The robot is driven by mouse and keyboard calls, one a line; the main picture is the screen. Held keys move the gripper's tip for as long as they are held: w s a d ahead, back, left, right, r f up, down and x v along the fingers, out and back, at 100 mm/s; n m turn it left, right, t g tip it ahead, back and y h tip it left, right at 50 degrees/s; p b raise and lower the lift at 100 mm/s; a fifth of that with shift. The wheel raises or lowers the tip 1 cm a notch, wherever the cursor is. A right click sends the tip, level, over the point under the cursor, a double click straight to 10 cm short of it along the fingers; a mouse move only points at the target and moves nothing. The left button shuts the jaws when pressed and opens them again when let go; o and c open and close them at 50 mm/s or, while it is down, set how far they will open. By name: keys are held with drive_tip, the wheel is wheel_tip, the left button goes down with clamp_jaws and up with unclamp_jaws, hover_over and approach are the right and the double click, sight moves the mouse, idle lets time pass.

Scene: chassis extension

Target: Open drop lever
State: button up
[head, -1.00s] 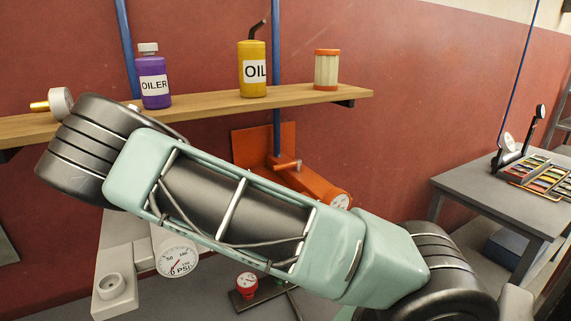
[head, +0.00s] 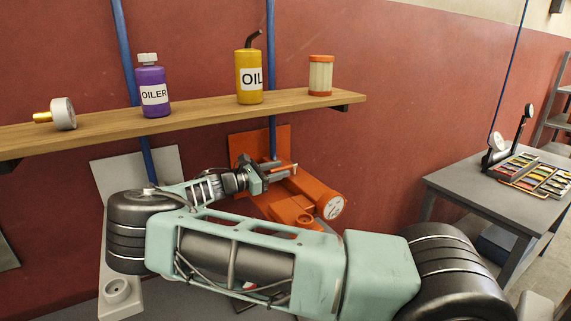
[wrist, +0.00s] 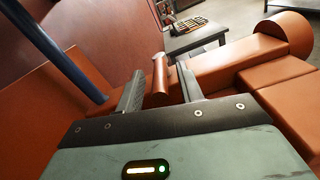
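The orange device (head: 275,200) with a round dial stands below the shelf in the head view. In the wrist view a short orange lever (wrist: 160,75) with a rounded end stands up from it. I take this to be the drop lever. My gripper (head: 280,168) is at the upper part of the device. In the wrist view my gripper (wrist: 160,72) has its two grey fingers spread, one on each side of the lever. Gaps show between the fingers and the lever. The lever's base is partly hidden by the gripper body.
A wooden shelf (head: 200,117) above my arm holds an oiler bottle (head: 153,85), an oil can (head: 249,78), a filter (head: 320,76) and a gauge (head: 62,114). A blue pole (wrist: 60,52) passes left of my gripper. A grey table (head: 460,190) stands at right.

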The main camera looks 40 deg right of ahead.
drive_tip(key=shift+p+x, duration=0.45)
drive_tip(key=shift+x, duration=0.95)
clamp_jaws()
